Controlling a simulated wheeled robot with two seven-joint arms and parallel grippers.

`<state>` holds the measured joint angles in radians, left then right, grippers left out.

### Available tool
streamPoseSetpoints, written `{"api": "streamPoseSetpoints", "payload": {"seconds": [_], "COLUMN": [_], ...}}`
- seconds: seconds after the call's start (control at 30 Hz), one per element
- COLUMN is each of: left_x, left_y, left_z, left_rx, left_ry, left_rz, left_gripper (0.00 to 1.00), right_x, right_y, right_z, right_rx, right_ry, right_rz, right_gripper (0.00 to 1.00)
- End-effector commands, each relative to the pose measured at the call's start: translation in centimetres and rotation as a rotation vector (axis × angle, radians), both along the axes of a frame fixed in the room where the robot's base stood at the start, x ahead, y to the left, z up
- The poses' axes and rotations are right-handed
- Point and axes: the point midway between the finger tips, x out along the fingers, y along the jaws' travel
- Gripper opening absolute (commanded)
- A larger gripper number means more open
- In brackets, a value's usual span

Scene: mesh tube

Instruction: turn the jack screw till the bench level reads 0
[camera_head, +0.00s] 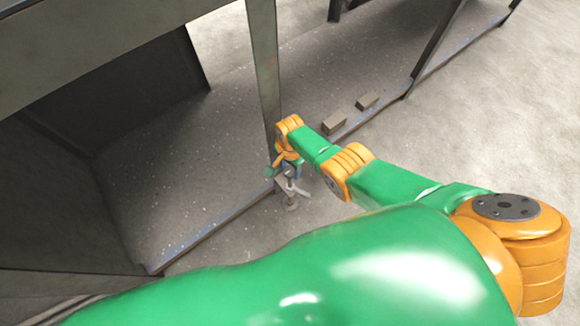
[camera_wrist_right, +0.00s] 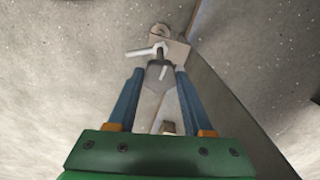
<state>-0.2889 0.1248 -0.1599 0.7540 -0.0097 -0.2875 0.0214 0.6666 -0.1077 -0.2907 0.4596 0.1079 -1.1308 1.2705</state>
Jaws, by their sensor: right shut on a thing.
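The jack screw (camera_head: 290,188) stands by the foot of an upright post, at the edge of the dark floor plate. It has a pale cross handle and a round foot in the head view. My right gripper (camera_head: 287,171) is at its upper end. In the right wrist view, the blue fingers of the right gripper (camera_wrist_right: 161,72) are closed in on the grey head of the jack screw (camera_wrist_right: 158,68), with the pale handle (camera_wrist_right: 146,51) just beyond the tips. My left gripper is not in view. I cannot make out the bench level or its reading.
The upright post (camera_head: 264,70) rises close behind the right gripper. Two small blocks (camera_head: 334,124) (camera_head: 368,101) lie on the rail to the right. A dark panel box (camera_head: 120,90) fills the left. Concrete floor (camera_head: 480,130) lies open at right.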

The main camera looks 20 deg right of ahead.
Motion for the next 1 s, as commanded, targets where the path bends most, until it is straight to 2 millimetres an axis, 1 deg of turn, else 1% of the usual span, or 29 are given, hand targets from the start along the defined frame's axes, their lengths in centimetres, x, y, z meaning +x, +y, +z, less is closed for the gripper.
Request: {"api": "streamPoseSetpoints", "payload": {"seconds": [0.2, 0.5, 0.73, 1.0], "left_x": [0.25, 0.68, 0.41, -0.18], "left_y": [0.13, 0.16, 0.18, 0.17], "left_z": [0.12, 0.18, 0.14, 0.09], "left_rx": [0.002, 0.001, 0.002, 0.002], "left_ry": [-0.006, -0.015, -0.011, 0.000], "left_rz": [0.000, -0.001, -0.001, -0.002], "left_gripper": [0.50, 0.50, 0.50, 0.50], "right_x": [0.10, 0.11, 0.10, 0.11], "right_y": [-0.07, -0.10, -0.13, -0.17], "right_z": [0.07, 0.06, 0.06, 0.06], "right_rx": [-0.001, -0.003, -0.003, -0.004], "right_ry": [-0.003, -0.004, -0.004, -0.003], "right_rz": [-0.181, -0.364, -0.438, -0.463], "right_gripper": [0.00, 0.00, 0.00, 0.00]}}
